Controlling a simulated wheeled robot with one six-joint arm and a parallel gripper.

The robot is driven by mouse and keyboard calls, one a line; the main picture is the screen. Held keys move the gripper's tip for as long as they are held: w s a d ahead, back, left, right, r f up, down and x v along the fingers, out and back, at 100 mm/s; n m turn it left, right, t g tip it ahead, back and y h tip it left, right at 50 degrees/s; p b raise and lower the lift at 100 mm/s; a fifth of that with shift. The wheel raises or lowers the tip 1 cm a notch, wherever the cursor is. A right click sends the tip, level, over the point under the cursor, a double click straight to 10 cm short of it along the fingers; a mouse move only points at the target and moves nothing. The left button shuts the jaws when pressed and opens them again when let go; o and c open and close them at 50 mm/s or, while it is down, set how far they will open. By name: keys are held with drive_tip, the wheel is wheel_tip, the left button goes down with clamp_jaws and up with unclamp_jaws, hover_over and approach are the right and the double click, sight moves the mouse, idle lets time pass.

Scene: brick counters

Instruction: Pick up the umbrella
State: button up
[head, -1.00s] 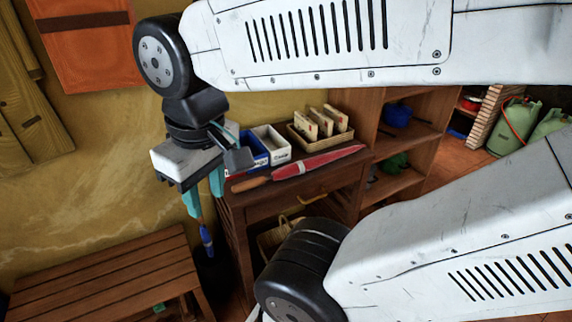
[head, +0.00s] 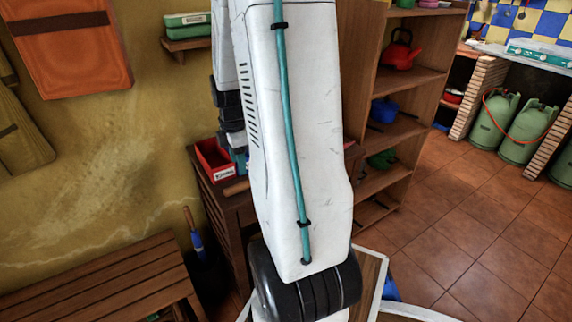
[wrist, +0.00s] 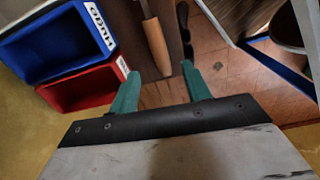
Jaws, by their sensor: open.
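A wooden handle (wrist: 155,45) shows in the wrist view, just beyond the gap between my fingertips. Its end also shows in the head view (head: 237,187), on the cabinet; the rest of that item is hidden behind my arm. In the earlier head frame it belongs to a long red folded item, which looks like a closed umbrella. A second, blue item with a wooden handle (head: 195,240) stands upright in a dark holder by the bench; it also looks like a closed umbrella. My gripper (wrist: 160,70) is open and empty, its teal fingers on either side of the handle's line.
A red bin (wrist: 80,88) and a blue bin (wrist: 57,45) are left of my fingers. The wooden cabinet (head: 228,215) stands against the wall, with a slatted bench (head: 110,280) to its left and shelves (head: 405,130) to its right. Tiled floor is free at right.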

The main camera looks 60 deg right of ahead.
sight(248, 182)
drive_tip(key=shift+s+d+f+n, duration=0.15)
drive_tip(key=shift+s+d+f, duration=0.05)
drive_tip(key=shift+d+f, duration=0.4)
drive_tip(key=shift+s+d+f+n, duration=0.15)
drive_tip(key=shift+d+f, duration=0.3)
drive_tip(key=shift+f, duration=0.1)
wheel_tip(248, 182, down, 8)
drive_tip(key=shift+s+r, duration=0.15)
drive_tip(key=shift+r, duration=0.1)
clamp_jaws()
